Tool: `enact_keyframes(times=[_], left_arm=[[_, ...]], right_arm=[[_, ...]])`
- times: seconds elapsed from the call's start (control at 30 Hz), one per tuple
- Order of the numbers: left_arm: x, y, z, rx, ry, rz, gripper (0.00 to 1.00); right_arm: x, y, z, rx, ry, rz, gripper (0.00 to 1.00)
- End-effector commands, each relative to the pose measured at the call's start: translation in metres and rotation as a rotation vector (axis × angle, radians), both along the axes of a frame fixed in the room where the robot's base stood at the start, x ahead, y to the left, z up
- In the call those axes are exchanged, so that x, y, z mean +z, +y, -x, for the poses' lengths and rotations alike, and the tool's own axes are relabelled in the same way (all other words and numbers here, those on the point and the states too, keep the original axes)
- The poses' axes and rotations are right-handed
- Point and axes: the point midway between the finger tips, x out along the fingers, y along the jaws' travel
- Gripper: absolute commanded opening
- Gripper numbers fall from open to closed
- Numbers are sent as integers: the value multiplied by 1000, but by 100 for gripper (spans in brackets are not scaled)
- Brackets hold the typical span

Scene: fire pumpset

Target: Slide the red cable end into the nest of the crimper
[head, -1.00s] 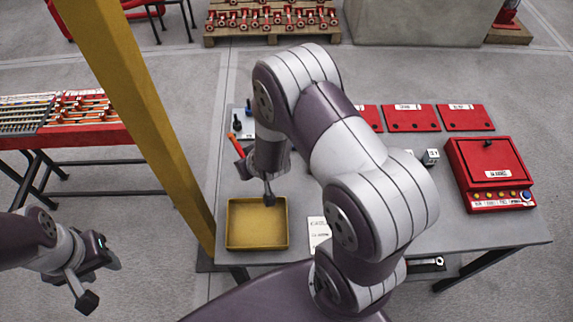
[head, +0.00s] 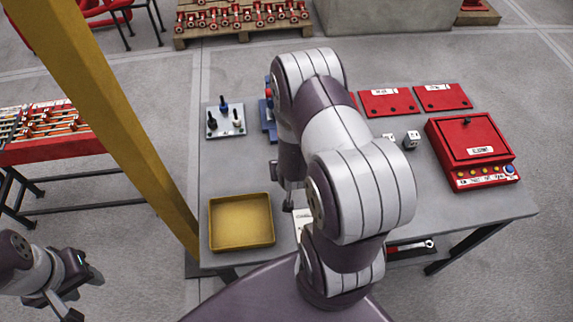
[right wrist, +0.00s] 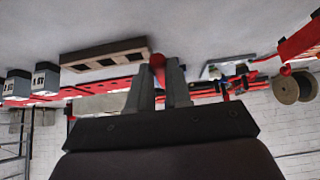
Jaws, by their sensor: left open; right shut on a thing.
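My right gripper (right wrist: 168,88) is shut on a red piece (right wrist: 157,65), likely the red cable end, whose tip shows between the fingers in the right wrist view. In the head view my right arm covers most of this gripper and the cable. A blue fixture with a red part on top (head: 268,120), likely the crimper, stands on the table, half hidden behind my right arm. Its nest cannot be made out. Whether the red piece touches it is hidden. My left gripper (head: 72,300) is open and empty at the lower left, off the table.
A yellow tray (head: 241,222) stands at the table's front left. Behind it is a stand with pegs (head: 225,121). A yellow post (head: 120,130) rises at the left.

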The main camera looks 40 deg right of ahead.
Motion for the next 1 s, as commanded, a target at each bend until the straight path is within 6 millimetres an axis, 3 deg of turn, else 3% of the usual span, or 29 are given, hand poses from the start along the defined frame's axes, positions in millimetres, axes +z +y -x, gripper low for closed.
enact_keyframes(times=[0.53, 1.0], left_arm=[[-50, 0, 0, 0, 1, 0, 43], [-55, 0, 0, 0, 0, 0, 43]], right_arm=[[-43, -24, -44, 0, -2, 1, 0], [-45, -32, -59, 1, 0, 0, 0]])
